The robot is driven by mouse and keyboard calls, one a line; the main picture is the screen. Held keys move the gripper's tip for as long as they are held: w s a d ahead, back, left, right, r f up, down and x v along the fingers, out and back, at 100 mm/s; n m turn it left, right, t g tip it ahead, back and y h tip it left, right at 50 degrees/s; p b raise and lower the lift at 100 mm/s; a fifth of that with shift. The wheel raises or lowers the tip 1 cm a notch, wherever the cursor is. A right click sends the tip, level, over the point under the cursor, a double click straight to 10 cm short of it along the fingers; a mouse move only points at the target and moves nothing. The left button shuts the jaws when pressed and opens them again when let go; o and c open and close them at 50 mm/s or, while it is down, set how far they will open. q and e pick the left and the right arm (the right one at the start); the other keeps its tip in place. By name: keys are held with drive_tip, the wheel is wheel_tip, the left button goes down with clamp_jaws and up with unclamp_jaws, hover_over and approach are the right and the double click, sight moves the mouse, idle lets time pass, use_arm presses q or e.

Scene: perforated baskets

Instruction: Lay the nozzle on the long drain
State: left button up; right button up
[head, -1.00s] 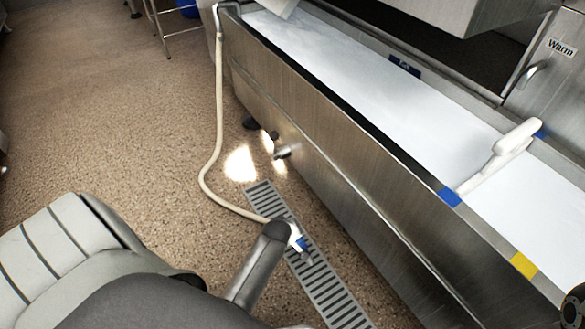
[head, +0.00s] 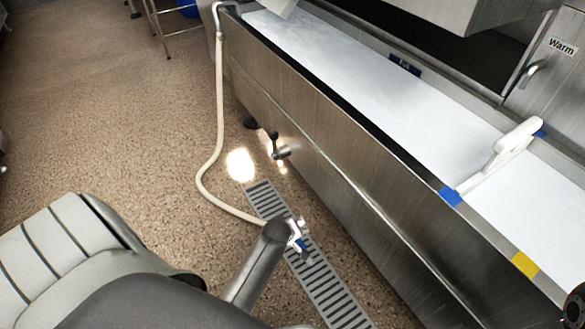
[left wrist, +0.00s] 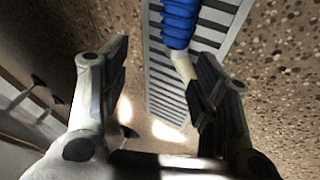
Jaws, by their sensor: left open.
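The nozzle is a blue ribbed piece on the end of a cream hose (head: 217,130). In the left wrist view the blue nozzle (left wrist: 180,24) lies over the slats of the long drain (left wrist: 162,85), just beyond my fingers. The drain also shows in the head view (head: 325,289) as a grey slotted strip on the floor. My left gripper (left wrist: 158,85) is open, its fingers on either side of the hose end. The hose passes close to the right-hand finger; I cannot tell if they touch. In the head view my left gripper (head: 298,236) is low over the drain and partly hides the nozzle.
A long steel trough (head: 330,170) runs beside the drain on the right. Speckled floor left of the hose is open. A dark part of mine shows at the lower right edge.

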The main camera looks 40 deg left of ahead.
use_arm(q)
drive_tip(key=v, duration=0.7)
drive_tip(key=shift+a+r, duration=0.1)
drive_tip(key=shift+r, duration=0.05)
